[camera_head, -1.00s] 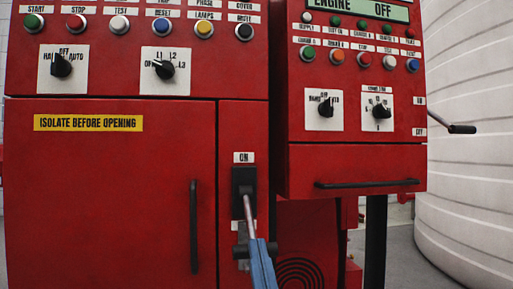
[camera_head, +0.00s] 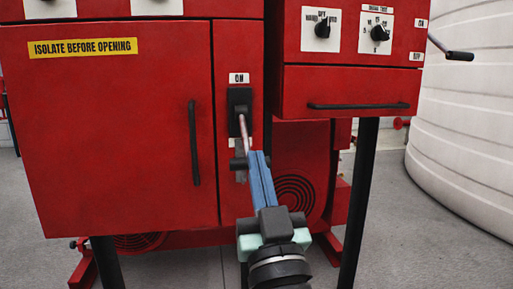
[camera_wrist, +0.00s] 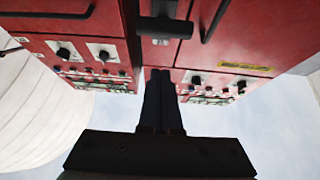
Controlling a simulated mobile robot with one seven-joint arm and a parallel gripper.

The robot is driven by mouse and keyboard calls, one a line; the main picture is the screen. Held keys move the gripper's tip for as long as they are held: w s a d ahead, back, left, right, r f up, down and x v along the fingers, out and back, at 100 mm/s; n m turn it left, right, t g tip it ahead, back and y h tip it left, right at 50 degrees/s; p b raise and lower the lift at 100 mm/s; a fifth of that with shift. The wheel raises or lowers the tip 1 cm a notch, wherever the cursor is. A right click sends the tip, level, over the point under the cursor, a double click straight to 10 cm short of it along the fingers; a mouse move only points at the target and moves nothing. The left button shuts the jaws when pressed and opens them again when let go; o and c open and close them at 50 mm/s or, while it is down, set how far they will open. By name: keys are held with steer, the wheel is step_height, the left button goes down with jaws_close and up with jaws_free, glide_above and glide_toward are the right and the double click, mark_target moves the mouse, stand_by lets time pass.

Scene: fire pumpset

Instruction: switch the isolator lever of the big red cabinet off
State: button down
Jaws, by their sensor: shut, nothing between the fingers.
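The big red cabinet (camera_head: 110,120) stands at left. Its isolator has a black plate (camera_head: 239,98) under an ON label (camera_head: 239,78). A pale metal lever shaft (camera_head: 243,131) runs from the plate down and toward me, with a black crossbar handle (camera_head: 238,163) at its end. A lower label is partly hidden behind the lever. My gripper (camera_head: 256,156) is shut and empty, its blue fingers just right of the handle in the head view. In the wrist view the dark fingers (camera_wrist: 160,74) point at the handle (camera_wrist: 166,27); I cannot tell whether they touch it.
A black door handle (camera_head: 194,143) is left of the lever. A smaller red cabinet (camera_head: 345,90) with a black bar handle (camera_head: 358,105) stands at right on dark legs. A red pump housing (camera_head: 300,185) sits behind my gripper. A white tank (camera_head: 465,140) is far right.

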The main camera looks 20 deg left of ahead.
steer(key=s+d+f+b, duration=0.2)
steer(key=s+f, duration=0.1)
steer(key=f, duration=0.3)
steer(key=shift+s+d+f, duration=0.15)
steer(key=shift+s+d, duration=0.05)
steer(key=shift+s, duration=0.1)
steer(key=s+d+r+m+t+h+p, duration=0.25)
steer(key=d+r+h+p, duration=0.25)
steer(key=r+p, duration=0.7)
steer(key=s+d+r+m+t+h+p, duration=0.2)
steer(key=s+d+r+h+p, duration=0.25)
steer(key=r, duration=1.35)
steer(key=s+d+r+m+t+h+p, duration=0.25)
steer(key=d+r+h+p, duration=0.25)
steer(key=r+p, duration=0.7)
step_height(320, 180, up, 39)
steer(key=w+p, duration=0.1)
steer(key=p, duration=3.2)
steer(key=shift+a+y, duration=0.35)
steer(key=shift+d+f, duration=0.1)
steer(key=shift+f, duration=0.05)
